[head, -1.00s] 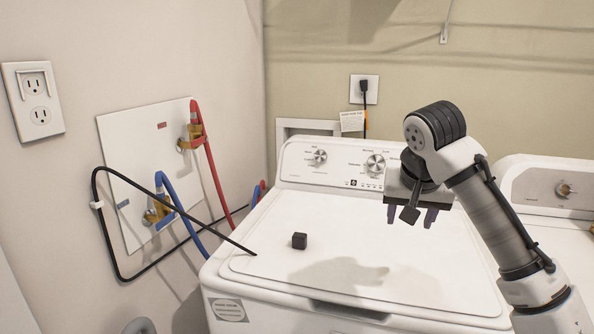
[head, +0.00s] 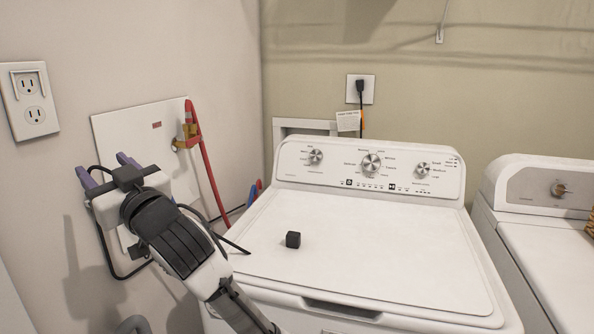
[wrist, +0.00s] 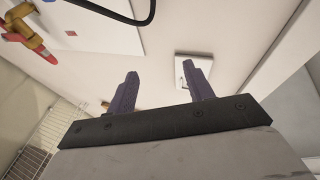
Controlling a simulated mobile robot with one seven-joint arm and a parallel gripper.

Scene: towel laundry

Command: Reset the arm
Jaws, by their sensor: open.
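My gripper (head: 104,171) is at the left of the head view, raised in front of the wall with the water hookup panel. Its two purple-grey fingers point up and are spread apart with nothing between them. The wrist view also shows the open, empty fingers (wrist: 158,90), with the pale wall and a white outlet plate (wrist: 190,73) beyond them.
A white washer (head: 370,265) stands in the middle with a small black cube (head: 293,239) on its lid. A second white machine (head: 530,250) stands at right. A red hose (head: 207,170) and a black hose (head: 233,246) are near my arm. The washer lid is otherwise clear.

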